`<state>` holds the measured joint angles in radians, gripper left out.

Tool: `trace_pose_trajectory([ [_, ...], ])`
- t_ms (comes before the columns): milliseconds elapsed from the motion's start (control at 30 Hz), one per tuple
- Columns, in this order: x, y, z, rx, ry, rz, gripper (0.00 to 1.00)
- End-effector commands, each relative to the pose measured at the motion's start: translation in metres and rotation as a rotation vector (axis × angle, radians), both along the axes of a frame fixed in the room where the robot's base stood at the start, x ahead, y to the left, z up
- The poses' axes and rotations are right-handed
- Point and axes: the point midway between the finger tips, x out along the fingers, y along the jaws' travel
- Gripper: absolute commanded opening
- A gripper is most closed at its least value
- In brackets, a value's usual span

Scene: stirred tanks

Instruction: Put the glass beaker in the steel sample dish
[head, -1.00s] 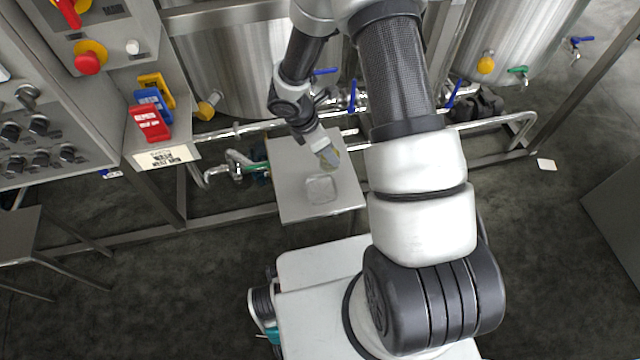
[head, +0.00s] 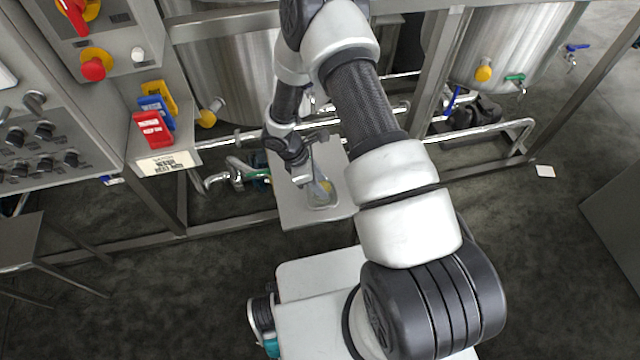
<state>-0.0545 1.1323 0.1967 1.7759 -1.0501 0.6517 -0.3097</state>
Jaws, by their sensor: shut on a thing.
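The steel sample dish (head: 323,206) sits on a small grey table (head: 291,213) in the head view, near the table's front edge. My gripper (head: 321,183) comes down from above and is shut on the beaker. The fingers and the arm's wrist hide part of the beaker and the dish's back side.
Steel pipes with valves (head: 240,170) run behind and beside the table. Steel tanks (head: 235,80) stand at the back. A control cabinet with red, blue and yellow tags (head: 152,128) is at left. Bare table lies left of the dish.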

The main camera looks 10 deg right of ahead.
Motion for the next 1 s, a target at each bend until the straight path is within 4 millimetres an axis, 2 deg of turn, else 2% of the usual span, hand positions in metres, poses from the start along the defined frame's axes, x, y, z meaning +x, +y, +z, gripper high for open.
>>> trace_pose_trajectory([
  [367, 0.001, 0.0, -0.006, 0.0, -0.002, 0.001, 0.09],
  [400, 0.001, 0.0, -0.004, 0.0, -0.001, 0.002, 0.46],
  [467, 0.001, 0.0, -0.004, 0.0, -0.001, 0.002, 0.56],
  [500, 0.001, 0.0, -0.004, 0.0, -0.001, 0.002, 0.58],
  [767, 0.001, 0.0, -0.003, 0.0, -0.001, 0.002, 0.58],
  [900, 0.002, 0.003, 0.007, 0.001, -0.003, 0.002, 0.58],
  [1000, 0.003, 0.009, 0.023, 0.0, -0.004, 0.003, 0.58],
])
